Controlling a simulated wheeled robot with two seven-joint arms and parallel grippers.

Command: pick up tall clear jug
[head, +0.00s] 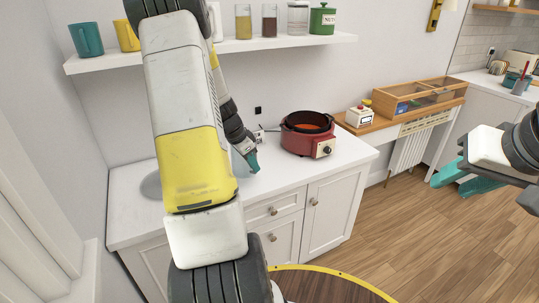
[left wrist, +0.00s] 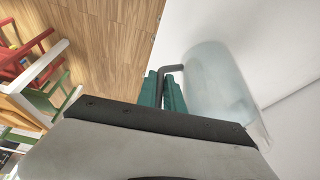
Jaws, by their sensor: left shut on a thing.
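The tall clear jug (left wrist: 225,88) shows in the left wrist view as a pale, see-through body with a grey handle (left wrist: 174,68). My left gripper (left wrist: 166,88) has its teal fingers on either side of the handle and is shut on it. In the head view my left gripper (head: 251,160) is low over the white counter, and my own arm hides most of what is around it. I cannot make out the jug there, nor tell whether it touches the counter. My right gripper (head: 458,178) is open and empty over the floor at the right.
A red cooker (head: 302,141) stands on the white counter (head: 272,180), right of my left gripper. A shelf (head: 250,45) with mugs and jars hangs above. A wooden side table (head: 388,122) is further right.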

